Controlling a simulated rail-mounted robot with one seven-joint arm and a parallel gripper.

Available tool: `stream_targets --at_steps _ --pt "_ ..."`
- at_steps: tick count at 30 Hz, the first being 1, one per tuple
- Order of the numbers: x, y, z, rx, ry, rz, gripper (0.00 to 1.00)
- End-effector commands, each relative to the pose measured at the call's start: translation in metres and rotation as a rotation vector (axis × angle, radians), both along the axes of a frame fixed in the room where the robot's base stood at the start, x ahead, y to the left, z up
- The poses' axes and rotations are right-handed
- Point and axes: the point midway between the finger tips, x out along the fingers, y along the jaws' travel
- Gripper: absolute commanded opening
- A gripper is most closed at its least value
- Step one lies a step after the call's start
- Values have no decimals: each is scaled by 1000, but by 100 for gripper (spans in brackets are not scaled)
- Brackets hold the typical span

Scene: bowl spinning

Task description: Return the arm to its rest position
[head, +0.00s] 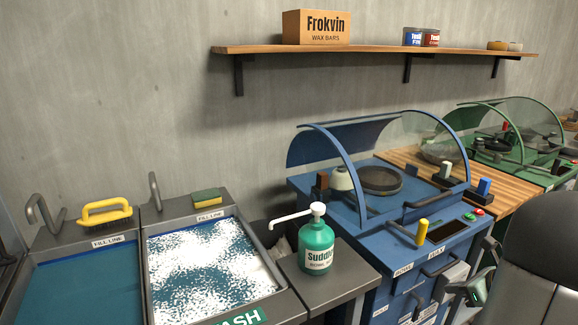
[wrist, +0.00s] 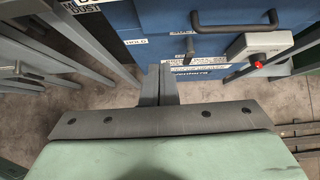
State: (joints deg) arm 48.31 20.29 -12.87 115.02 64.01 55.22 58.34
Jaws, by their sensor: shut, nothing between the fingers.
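My gripper (wrist: 161,70) shows in the wrist view with its two grey fingers together and nothing between them. It points toward the lower front of the blue machine (wrist: 120,15), with bare floor below. The fingers look apart from the machine's panel, though the exact gap is hard to judge. In the head view a large dark and grey part of my arm fills the lower right corner, to the right of the blue machine (head: 450,240).
A drawer handle (wrist: 235,27) and a grey box with a red button (wrist: 260,58) are near the gripper. Grey frame legs stand on the left. In the head view, a sink with foamy water (head: 205,265) and a green pump bottle (head: 316,245) stand left of the machine.

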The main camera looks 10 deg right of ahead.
Motion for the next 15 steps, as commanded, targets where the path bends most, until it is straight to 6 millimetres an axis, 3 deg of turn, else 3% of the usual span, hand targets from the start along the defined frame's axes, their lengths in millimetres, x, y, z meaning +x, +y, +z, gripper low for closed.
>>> stream_targets --at_steps 4,8,11,12,15 --pt "11 55 23 -91 12 225 0" --pt "10 146 52 -262 18 637 0" --pt "-10 219 74 -430 2 1035 0" --pt "-22 247 82 -503 -11 1208 0" --pt "-63 304 101 -700 -60 1672 0"
